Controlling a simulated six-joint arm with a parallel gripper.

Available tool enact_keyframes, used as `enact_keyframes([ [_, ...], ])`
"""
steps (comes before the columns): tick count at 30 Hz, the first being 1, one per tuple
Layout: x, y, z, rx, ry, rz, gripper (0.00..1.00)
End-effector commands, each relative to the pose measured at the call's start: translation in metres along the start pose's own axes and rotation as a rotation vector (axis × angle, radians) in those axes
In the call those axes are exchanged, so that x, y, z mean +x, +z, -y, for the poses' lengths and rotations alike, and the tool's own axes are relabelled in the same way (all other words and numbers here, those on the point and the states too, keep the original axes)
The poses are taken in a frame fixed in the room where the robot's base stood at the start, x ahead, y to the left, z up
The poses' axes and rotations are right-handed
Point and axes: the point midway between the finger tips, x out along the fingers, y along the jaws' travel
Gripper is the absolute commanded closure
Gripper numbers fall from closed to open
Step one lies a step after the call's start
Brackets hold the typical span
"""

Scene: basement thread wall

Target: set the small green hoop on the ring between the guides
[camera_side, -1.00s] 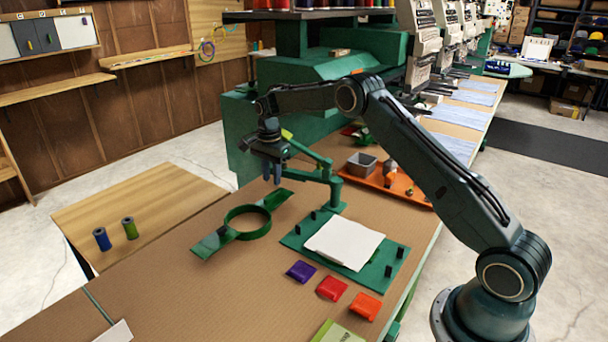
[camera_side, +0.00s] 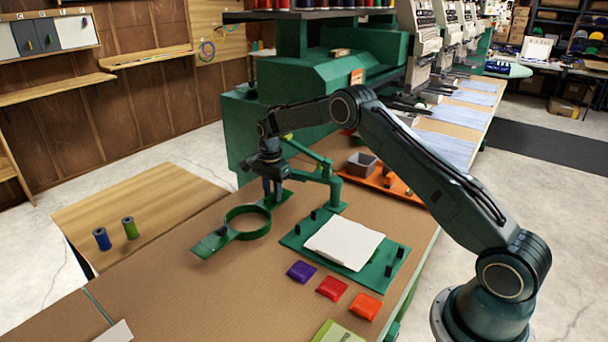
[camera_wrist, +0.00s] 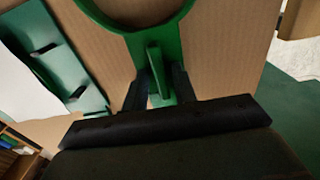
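The green hoop (camera_side: 233,234) lies on the brown work surface, a round band with flat tabs on opposite sides. My gripper (camera_side: 272,196) points down at its far tab. In the wrist view my gripper (camera_wrist: 158,94) has its fingers apart, one on each side of an upright green grip (camera_wrist: 156,70) on the hoop's tab; I see no firm contact. The green board (camera_side: 295,239) lies right of the hoop, with several black pegs, perhaps the guides (camera_side: 313,215). A white cloth (camera_side: 345,242) covers its middle. A curved green edge, perhaps the ring, shows beside the cloth in the wrist view (camera_wrist: 42,72).
A green jointed bracket (camera_side: 335,190) stands behind the board. Purple (camera_side: 301,271), red (camera_side: 331,288) and orange (camera_side: 365,305) packets lie in front. An orange tray (camera_side: 374,179) with a grey box is behind. The surface left of the packets is clear.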

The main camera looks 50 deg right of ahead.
Motion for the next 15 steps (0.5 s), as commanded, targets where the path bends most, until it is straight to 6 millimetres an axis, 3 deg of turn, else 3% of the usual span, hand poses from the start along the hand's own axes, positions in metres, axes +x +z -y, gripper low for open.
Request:
enact_keyframes([
  [1,0.0,0.0,0.0,0.0,0.0,0.0,0.73],
  [5,-0.0001,0.0,0.0,0.0,0.0,0.0,0.98],
  [15,-0.0038,-0.0001,0.0004,0.0,-0.001,0.0,1.0],
])
